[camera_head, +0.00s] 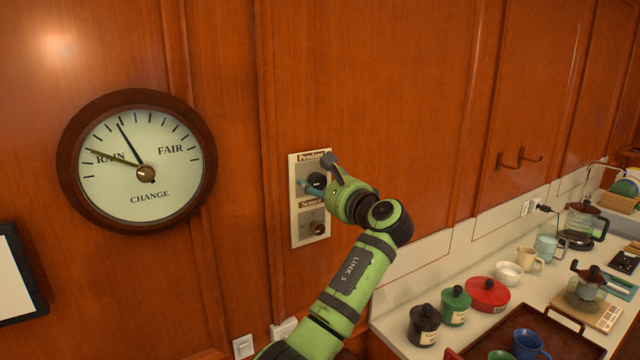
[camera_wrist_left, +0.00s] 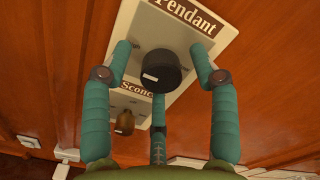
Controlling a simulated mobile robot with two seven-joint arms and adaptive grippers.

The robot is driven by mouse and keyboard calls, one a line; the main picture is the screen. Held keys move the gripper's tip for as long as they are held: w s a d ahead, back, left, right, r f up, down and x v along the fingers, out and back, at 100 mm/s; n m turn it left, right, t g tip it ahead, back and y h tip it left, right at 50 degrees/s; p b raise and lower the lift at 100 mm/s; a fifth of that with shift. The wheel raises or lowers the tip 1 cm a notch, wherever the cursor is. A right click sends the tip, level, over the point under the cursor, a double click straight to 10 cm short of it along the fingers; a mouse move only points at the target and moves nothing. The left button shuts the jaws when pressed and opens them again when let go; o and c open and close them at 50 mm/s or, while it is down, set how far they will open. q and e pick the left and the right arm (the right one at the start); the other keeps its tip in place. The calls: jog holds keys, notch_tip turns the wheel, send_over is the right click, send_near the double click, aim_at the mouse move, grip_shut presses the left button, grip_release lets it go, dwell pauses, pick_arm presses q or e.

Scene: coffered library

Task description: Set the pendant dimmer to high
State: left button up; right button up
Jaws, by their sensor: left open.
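The pendant dimmer is a black round knob (camera_head: 316,181) under a "Pendant" label on a pale wall plate (camera_head: 297,232). In the left wrist view the knob (camera_wrist_left: 165,70) carries a small white mark on its lower left side. My left gripper (camera_head: 319,176) is at the knob, its teal fingers open around it. In the left wrist view the gripper (camera_wrist_left: 162,55) has one finger on each side of the knob and a third below. Gaps show beside the knob; contact cannot be told. Part of the knob is hidden in the head view.
A brass sconce knob (camera_head: 317,228) sits below on the same plate. A round dial (camera_head: 146,174) hangs on the panelled wall to the left. The counter at right holds canisters (camera_head: 455,305), a red pot (camera_head: 488,294) and a dark tray (camera_head: 562,339).

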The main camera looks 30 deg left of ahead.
pick_arm(q)
jog(key=v, duration=1.2)
jog(key=shift+a, duration=0.1)
